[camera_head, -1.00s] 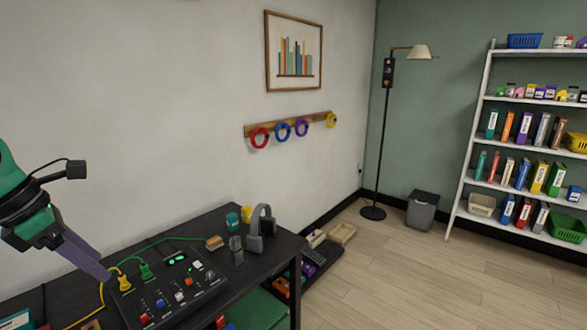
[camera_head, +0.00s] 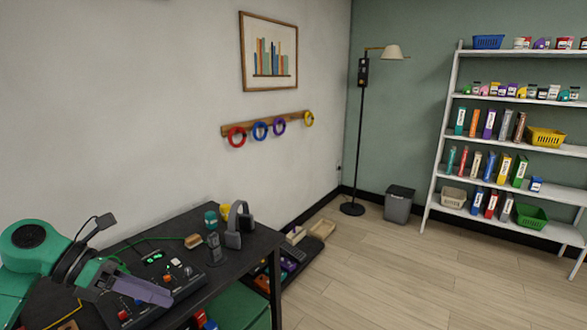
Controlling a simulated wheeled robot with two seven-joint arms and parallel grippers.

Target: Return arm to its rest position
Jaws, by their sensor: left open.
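My left gripper (camera_head: 143,291) comes in from the left on its green and black arm. Its purple-grey fingers point right, in front of the black control panel (camera_head: 177,282) on the dark table. The gripper is open and I see nothing between its fingers. The panel has several coloured knobs and green lights, and its left part is hidden behind the gripper. My right gripper is not in view.
On the dark table (camera_head: 259,241) stand grey headphones (camera_head: 233,238), a teal jar (camera_head: 210,219) and a small wooden block (camera_head: 193,241). A low black tray with boxes lies on the floor behind. The wooden floor (camera_head: 370,280) to the right is clear.

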